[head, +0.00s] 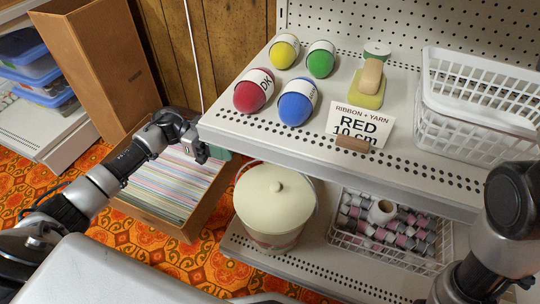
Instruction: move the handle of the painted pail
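The painted pail (267,238) stands on the lower shelf, below the front edge of the upper shelf. It has a cream lid (275,200) with a round knob and a darker painted band low on its side. A thin wire-like rim line, perhaps the handle, shows around the lid's edge; I cannot tell its position clearly. My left gripper (203,154) is up and left of the pail, by the upper shelf's front left corner, apart from the pail. Its fingers are too small to tell open or shut. My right arm is at the right edge; its gripper is not visible.
The upper shelf (400,180) holds several coloured yarn balls, a card, a sponge-like block and white baskets (465,135). A basket of spools (345,240) sits right of the pail. A box of records or folders (165,215) stands left on the patterned floor.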

